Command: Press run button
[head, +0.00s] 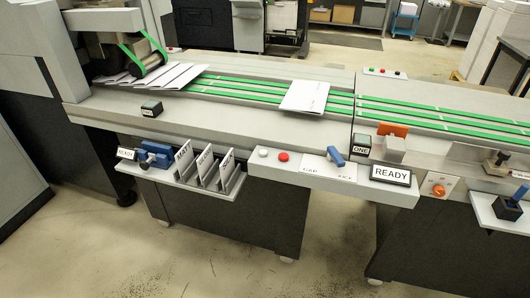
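A white round button (263,153) and a red round button (283,157) sit side by side on the light grey front panel (262,168) of the machine. No label reading "run" can be made out on either one. Another small group of red and green buttons (384,71) sits on the far side of the conveyor, right of the middle. Neither of my grippers shows in the head view.
Right of the buttons are a blue lever (336,156) and a READY sign (390,175). An orange knob (438,190) is further right. Upright labelled plates (205,168) stand on a shelf at left. Paper (305,96) lies on the green-belted conveyor (240,91).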

